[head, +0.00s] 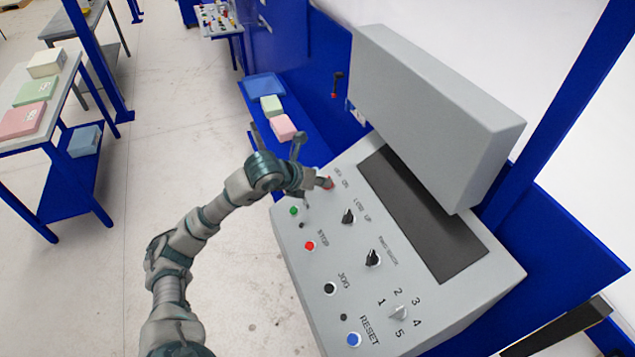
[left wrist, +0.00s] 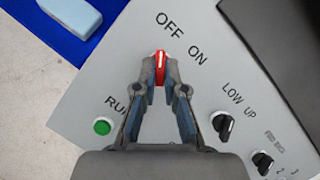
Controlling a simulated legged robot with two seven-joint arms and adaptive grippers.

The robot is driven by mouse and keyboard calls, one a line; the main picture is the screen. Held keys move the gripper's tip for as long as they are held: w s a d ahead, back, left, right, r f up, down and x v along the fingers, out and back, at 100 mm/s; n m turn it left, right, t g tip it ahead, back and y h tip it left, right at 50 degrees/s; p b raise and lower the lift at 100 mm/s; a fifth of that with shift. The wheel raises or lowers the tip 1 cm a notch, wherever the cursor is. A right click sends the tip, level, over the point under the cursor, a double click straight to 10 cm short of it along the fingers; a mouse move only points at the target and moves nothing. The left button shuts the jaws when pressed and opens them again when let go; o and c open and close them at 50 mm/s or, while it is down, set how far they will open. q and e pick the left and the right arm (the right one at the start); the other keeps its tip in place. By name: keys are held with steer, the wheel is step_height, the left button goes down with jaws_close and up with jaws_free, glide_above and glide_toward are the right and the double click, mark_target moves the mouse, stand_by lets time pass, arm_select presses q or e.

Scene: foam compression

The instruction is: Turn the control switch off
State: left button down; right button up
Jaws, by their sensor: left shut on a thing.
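The control switch is a red knob with a white line (left wrist: 160,62), on the grey control panel (head: 300,240) below the OFF and ON labels. In the left wrist view the white line runs nearly straight up, roughly toward OFF; its exact setting is hard to tell. My left gripper (left wrist: 160,72) is shut on the knob, with a fingertip on each side. In the head view the gripper (head: 325,182) reaches the panel's upper left corner and mostly covers the red switch (head: 330,185). My right gripper is not in view.
Near the switch are a green button (head: 294,211), the LOW/UP knob (head: 348,216) and a red STOP button (head: 309,245). A large grey box (head: 435,110) overhangs the panel's dark strip (head: 420,215). Pink (head: 284,127) and green blocks (head: 271,105) lie on the blue shelf behind.

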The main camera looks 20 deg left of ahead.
arm_select(q)
steer(key=shift+w, duration=0.1)
steer(key=c, duration=1.2)
jaws_free()
steer(key=shift+w+d+f, duration=0.1)
steer(key=shift+w+f, duration=0.05)
steer(key=shift+c, duration=0.2)
steer(key=shift+w+f, duration=0.2)
steer(key=shift+w, duration=0.15)
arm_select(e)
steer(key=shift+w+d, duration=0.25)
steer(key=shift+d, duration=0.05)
arm_select(q)
steer(key=shift+s+r, duration=0.1)
steer(key=shift+s, duration=0.05)
steer(key=v, duration=1.2)
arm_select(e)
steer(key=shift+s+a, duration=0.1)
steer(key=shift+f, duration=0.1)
